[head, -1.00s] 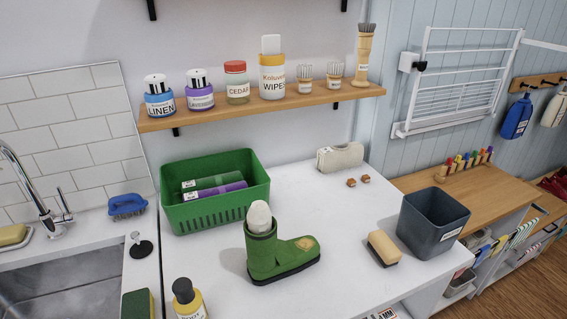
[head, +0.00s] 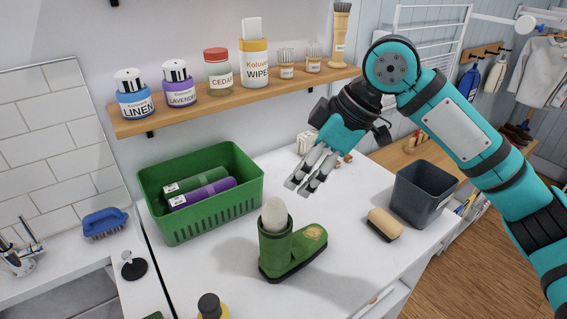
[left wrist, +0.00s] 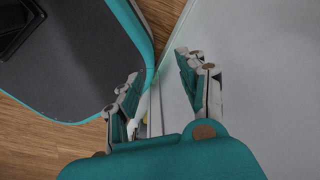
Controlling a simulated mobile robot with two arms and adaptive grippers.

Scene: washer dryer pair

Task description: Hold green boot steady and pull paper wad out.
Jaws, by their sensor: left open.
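The green boot (head: 289,252) stands upright on the white countertop, toe to the right. The whitish paper wad (head: 275,215) sticks up out of the boot's shaft; its lower part is hidden inside. My right gripper (head: 298,188) is in the air behind and above the boot, fingers pointing down and left, apart from boot and wad. Its fingertips look close together, and I cannot tell whether they are parted. In the left wrist view my left gripper (left wrist: 158,68) has its fingers apart with nothing held, beside a white surface's edge; it is not in the head view.
A green basket (head: 212,220) with rolls stands behind left of the boot. A yellow bottle (head: 211,308) is in front, left. A shelf (head: 230,99) with jars hangs behind.

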